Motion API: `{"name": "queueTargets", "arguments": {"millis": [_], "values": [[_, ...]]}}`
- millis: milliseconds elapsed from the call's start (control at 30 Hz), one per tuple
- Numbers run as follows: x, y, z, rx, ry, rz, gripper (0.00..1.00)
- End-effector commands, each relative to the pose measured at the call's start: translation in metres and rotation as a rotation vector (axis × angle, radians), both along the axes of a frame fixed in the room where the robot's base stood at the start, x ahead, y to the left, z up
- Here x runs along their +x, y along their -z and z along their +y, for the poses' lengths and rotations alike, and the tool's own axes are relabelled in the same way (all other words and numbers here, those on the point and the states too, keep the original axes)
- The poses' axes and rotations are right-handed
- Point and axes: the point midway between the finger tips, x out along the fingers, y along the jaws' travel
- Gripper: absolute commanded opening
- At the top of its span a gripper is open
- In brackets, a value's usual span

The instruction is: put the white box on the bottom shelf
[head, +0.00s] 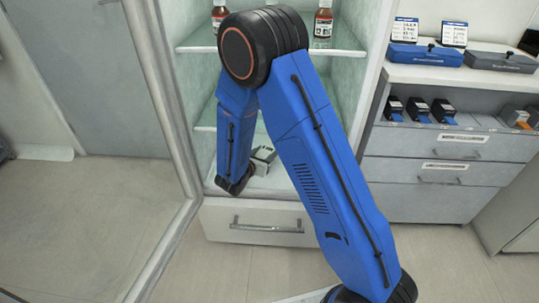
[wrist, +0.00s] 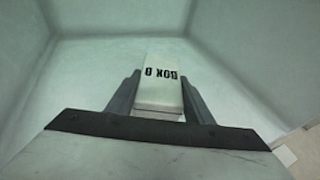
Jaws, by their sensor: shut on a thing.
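The white box (wrist: 160,82) has dark lettering, upside down in the wrist view, and sits between the two fingers of my gripper (wrist: 160,98). The gripper is shut on it. In the head view the white box (head: 263,154) shows partly beside my arm, low inside the open cabinet. The bottom shelf (wrist: 85,85) is a pale surface with walls around it, and also shows in the head view (head: 278,180). The box is over this shelf; whether it touches the surface I cannot tell. My arm hides most of the gripper in the head view.
The cabinet's door (head: 160,90) stands open at left. A drawer (head: 258,223) lies below the bottom shelf. A counter (head: 450,75) with boxes is at right.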

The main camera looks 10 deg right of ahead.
Motion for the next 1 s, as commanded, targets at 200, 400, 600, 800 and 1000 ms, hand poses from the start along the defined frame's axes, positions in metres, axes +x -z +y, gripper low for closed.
{"name": "queueTargets", "arguments": {"millis": [200, 400, 600, 800, 1000], "values": [[0.019, 0.0, -0.016, 0.0, 0.001, 0.0, 0.13], [0.027, 0.0, -0.024, 0.0, 0.001, 0.0, 0.13], [0.027, 0.024, -0.024, -0.002, 0.0, 0.003, 0.13], [0.028, 0.035, -0.023, -0.001, -0.001, 0.0, 0.13], [0.028, 0.035, -0.023, 0.0, 0.0, 0.0, 0.13]]}}
